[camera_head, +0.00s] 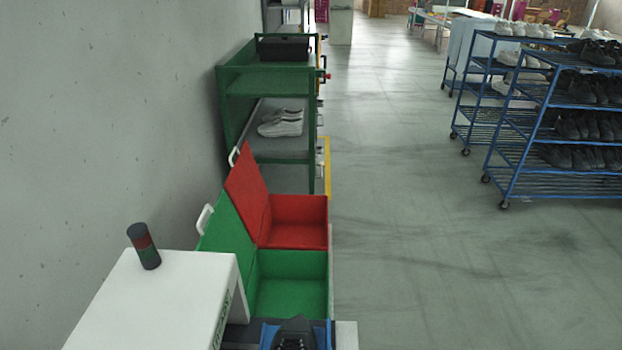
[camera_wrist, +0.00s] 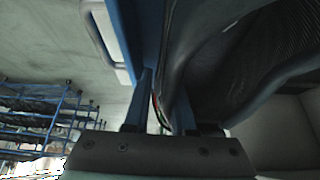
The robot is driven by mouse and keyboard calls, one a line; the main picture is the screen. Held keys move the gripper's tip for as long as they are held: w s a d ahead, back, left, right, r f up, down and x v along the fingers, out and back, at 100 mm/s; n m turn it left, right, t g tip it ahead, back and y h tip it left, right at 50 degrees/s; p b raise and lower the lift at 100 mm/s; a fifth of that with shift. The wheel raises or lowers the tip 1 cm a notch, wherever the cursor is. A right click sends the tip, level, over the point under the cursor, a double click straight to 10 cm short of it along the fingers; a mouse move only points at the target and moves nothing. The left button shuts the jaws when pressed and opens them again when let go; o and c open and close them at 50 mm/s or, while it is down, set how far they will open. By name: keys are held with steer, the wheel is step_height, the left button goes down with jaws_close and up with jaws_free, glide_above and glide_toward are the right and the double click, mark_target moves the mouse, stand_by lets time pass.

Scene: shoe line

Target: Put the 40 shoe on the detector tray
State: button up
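A dark shoe (camera_head: 293,334) shows at the bottom edge of the head view, with blue tray (camera_head: 323,336) parts beside it. Its number is not readable. In the wrist view a large dark shoe (camera_wrist: 225,45) fills the upper right, with a blue wall (camera_wrist: 148,35) to its left. My gripper (camera_wrist: 165,90) shows only in the wrist view. Its two fingers stand apart with a gap, and the edge of the shoe lies close at the tips. I cannot tell whether they touch it. The white detector housing (camera_head: 150,295) stands at the lower left.
A green bin (camera_head: 290,285) and a red bin (camera_head: 298,222) lie beyond the tray, lids raised. A dark signal lamp (camera_head: 143,247) stands on the housing. White shoes (camera_head: 282,124) lie on a green-framed shelf. Blue racks (camera_head: 520,120) hold shoes at right. The floor between is clear.

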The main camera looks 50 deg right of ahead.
steer(key=shift+r, duration=0.15)
steer(key=v, duration=1.2)
steer(key=w+a+r+n+t, duration=0.3)
steer(key=w+r+t, duration=0.4)
steer(key=w+r, duration=0.85)
steer(key=w+a+r+n+t, duration=0.1)
steer(key=a+r+t, duration=0.2)
steer(key=r, duration=0.6)
steer(key=w+a+r+n+t, duration=0.15)
steer(key=r+t, duration=0.25)
steer(key=r, duration=0.4)
steer(key=s+a+r+n+t+y, duration=0.1)
steer(key=s+a+r+t, duration=0.2)
steer(key=r, duration=0.5)
steer(key=s+a+r+n+t+y, duration=0.2)
steer(key=s+a+r+t, duration=0.1)
steer(key=r, duration=0.6)
steer(key=s+a+r+n+t+y, duration=0.1)
steer(key=s+a+r+n+t, duration=0.1)
steer(key=a+r, duration=0.3)
step_height(320, 180, up, 4)
steer(key=shift+s+a+f+t+y, duration=0.15)
steer(key=shift+s+a+t+y, duration=0.2)
steer(key=shift+s+t, duration=0.45)
steer(key=shift+w+d, duration=0.1)
steer(key=shift+d, duration=0.05)
